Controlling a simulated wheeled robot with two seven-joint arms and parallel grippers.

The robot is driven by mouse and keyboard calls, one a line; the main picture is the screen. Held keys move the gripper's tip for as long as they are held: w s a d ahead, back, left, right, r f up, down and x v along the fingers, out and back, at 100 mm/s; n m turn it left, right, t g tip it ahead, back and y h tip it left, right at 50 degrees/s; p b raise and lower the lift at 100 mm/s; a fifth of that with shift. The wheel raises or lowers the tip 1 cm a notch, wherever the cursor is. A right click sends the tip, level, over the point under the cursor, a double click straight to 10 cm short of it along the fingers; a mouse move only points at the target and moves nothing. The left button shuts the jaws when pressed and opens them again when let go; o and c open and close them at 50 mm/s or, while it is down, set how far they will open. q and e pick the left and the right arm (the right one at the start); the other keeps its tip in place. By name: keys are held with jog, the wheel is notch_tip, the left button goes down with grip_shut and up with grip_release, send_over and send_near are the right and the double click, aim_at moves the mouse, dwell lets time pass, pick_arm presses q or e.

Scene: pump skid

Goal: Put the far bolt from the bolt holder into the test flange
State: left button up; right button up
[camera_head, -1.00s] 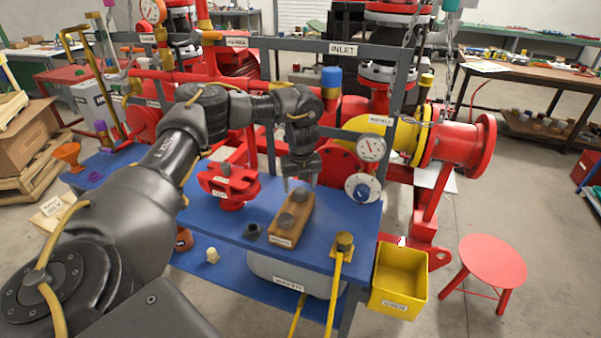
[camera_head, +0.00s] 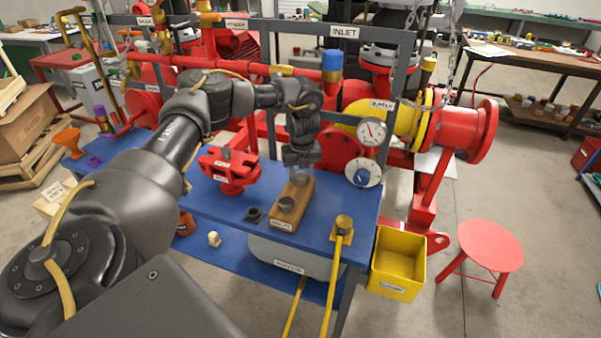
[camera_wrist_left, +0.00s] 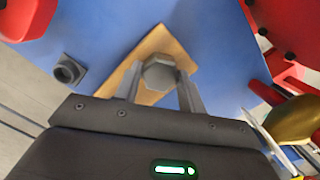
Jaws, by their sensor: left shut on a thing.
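The wooden bolt holder (camera_head: 280,224) stands on the blue table, with a label on its front face. The near bolt (camera_head: 286,204) sits in its near end. My left gripper (camera_head: 301,171) points down over the far end and is shut on the far bolt (camera_head: 301,179). In the left wrist view the far bolt's grey hexagonal head (camera_wrist_left: 159,74) is between the two fingers, above the wooden holder (camera_wrist_left: 151,41); its shank is hidden. The red test flange (camera_head: 229,170) stands left of the holder, with a grey piece on top. My right gripper is not in view.
A small dark square part (camera_head: 254,214) lies left of the holder; it also shows in the left wrist view (camera_wrist_left: 69,70). Gauges (camera_head: 371,132) and red piping stand behind. A yellow bin (camera_head: 397,290) is at the table's right. Blue tabletop around the holder is mostly clear.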

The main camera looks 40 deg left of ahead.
pick_arm(q)
jog(key=shift+c, duration=1.3)
jog(key=shift+r+p, duration=2)
jog(key=shift+r, duration=0.05)
jog(key=shift+r+p, duration=1.4)
jog(key=shift+r, duration=0.1)
